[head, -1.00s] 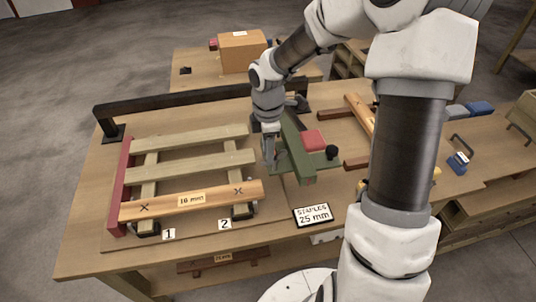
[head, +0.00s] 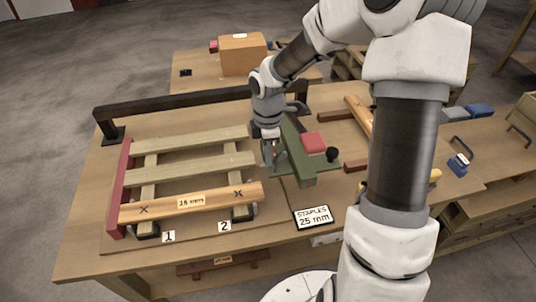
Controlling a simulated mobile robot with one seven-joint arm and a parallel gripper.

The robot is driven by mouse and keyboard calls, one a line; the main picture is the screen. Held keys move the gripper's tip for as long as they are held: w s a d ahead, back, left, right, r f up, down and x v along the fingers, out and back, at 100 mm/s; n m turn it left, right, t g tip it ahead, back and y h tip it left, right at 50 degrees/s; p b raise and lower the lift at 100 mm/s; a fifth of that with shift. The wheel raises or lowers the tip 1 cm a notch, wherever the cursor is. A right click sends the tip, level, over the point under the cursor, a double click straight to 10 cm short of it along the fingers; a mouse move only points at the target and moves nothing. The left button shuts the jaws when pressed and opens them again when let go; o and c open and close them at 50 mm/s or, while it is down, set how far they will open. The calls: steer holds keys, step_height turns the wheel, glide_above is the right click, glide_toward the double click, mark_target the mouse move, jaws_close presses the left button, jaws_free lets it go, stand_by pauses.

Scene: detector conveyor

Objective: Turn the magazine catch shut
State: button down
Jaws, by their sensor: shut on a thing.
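The green stapler-like tool (head: 293,150) lies on the bench right of the pallet, with a red block on it and a black knob at its right. My gripper (head: 269,160) points down at the left side of the green tool. Its jaws are shut on a small part there, which I take to be the magazine catch. The fingers hide most of that part, so its angle cannot be told.
A wooden pallet (head: 190,199) with slats and a red end board (head: 119,190) lies to the left. A "STAPLES 25 mm" sign (head: 313,217) stands in front. A dark rail (head: 190,98) runs behind. A cardboard box (head: 243,54) sits on the far table.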

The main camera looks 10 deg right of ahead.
steer(key=shift+m, duration=0.3)
steer(key=m, duration=0.4)
steer(key=shift+w+d+m, duration=0.1)
steer(key=shift+w+m, duration=0.2)
steer(key=shift+w, duration=0.1)
steer(key=m, duration=0.3)
steer(key=m+b, duration=0.1)
steer(key=shift+w+d, duration=0.25)
steer(key=shift+w, duration=0.05)
steer(key=m, duration=0.3)
steer(key=m+b, duration=0.1)
steer(key=m, duration=0.1)
steer(key=shift+w+d, duration=0.2)
steer(key=shift+d, duration=0.1)
steer(key=shift+d+m, duration=0.2)
steer(key=shift+m, duration=0.75)
steer(key=shift+d+m, duration=0.15)
steer(key=shift+m, duration=0.8)
steer(key=c, duration=1)
jaws_free()
steer(key=shift+o, duration=0.2)
steer(key=shift+r, duration=0.15)
